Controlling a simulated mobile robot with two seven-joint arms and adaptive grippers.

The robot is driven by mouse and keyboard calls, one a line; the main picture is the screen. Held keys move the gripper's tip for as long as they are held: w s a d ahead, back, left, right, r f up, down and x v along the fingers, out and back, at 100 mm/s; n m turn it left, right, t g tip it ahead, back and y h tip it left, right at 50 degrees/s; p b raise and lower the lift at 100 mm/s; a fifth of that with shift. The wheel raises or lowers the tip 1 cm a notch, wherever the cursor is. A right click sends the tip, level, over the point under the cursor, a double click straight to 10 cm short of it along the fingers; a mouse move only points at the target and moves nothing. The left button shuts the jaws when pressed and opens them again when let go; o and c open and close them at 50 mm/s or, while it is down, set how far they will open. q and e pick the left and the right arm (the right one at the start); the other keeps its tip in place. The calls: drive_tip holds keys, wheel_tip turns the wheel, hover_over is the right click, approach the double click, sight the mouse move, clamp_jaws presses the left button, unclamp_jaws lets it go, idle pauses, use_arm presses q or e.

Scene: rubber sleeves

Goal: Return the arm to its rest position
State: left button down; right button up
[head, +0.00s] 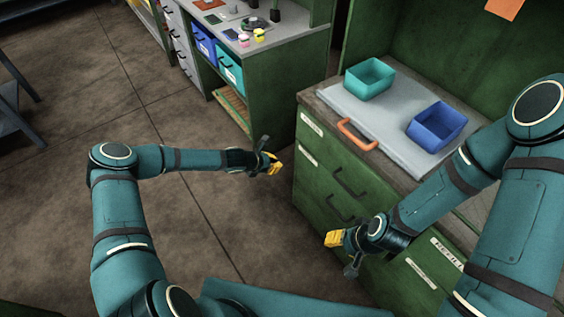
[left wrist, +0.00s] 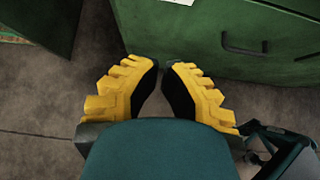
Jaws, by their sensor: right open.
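My left gripper (head: 273,164) hangs over the floor in front of the green cabinet, with its arm stretched out from the left. In the left wrist view its yellow, ridged fingers (left wrist: 160,66) lean toward each other with dark pads facing inward. A small gap seems to show between them, and nothing is held there. How far they are apart is unclear. My right gripper (head: 343,248) is open in front of the cabinet's drawers, with no object seen in it. Its arm comes in from the right and passes in front of the cabinet.
The green cabinet (head: 312,170) has drawers with dark handles and a grey board (head: 376,130) on top. A teal bin (head: 369,82) and a blue bin (head: 437,128) stand there. An orange handle (head: 356,134) lies at its front. A second bench (head: 288,60) stands behind. Floor (head: 165,215) is clear at left.

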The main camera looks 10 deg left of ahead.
use_arm(q)
drive_tip(key=shift+s+a+r, duration=0.25)
drive_tip(key=shift+r, duration=0.05)
drive_tip(key=s+d+m+g, duration=0.2)
drive_tip(key=s+d+m, duration=0.4)
drive_tip(key=s+m, duration=0.1)
drive_tip(key=s+r+m+g+y, duration=0.1)
drive_tip(key=s+r+m, duration=0.2)
drive_tip(key=s+m, duration=0.6)
drive_tip(key=s+r+m+g+y, duration=0.1)
drive_tip(key=s+r+m, duration=0.3)
drive_tip(key=s+m, duration=0.5)
drive_tip(key=s+g, duration=0.1)
drive_tip(key=s, duration=0.2)
drive_tip(key=shift+a+r+m+y, duration=0.2)
drive_tip(key=shift+a+m+y, duration=0.1)
drive_tip(key=shift+a+y, duration=0.1)
drive_tip(key=shift+d, duration=0.1)
